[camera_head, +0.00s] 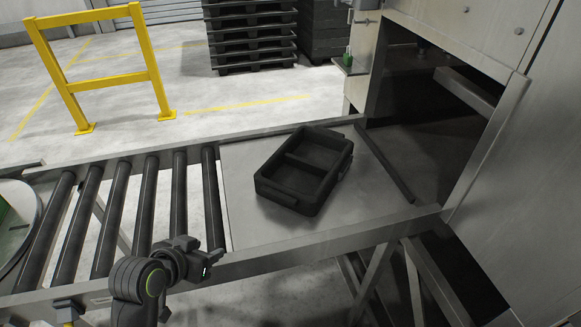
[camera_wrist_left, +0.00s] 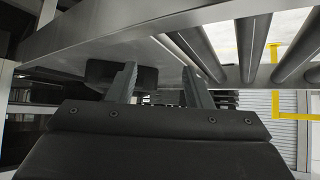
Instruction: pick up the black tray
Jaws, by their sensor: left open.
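The black tray (camera_head: 306,168) sits at an angle on the flat metal plate (camera_head: 250,221) at the end of the roller conveyor, in front of the washer opening. It has two compartments and looks empty. My left gripper (camera_head: 214,262) is by the conveyor's near rail, left of and nearer than the tray, and not touching it. In the left wrist view the two fingers of the left gripper (camera_wrist_left: 158,85) stand apart with nothing clearly between them. A dark shape behind them there may be the tray, but I cannot be sure. My right gripper is not in view.
Black rollers (camera_head: 147,205) run left of the plate, with raised metal rails along both edges. The washer opening (camera_head: 425,110) is to the right, with a low bar (camera_head: 385,165) before it. A yellow barrier (camera_head: 105,80) and stacked black pallets (camera_head: 250,35) stand behind.

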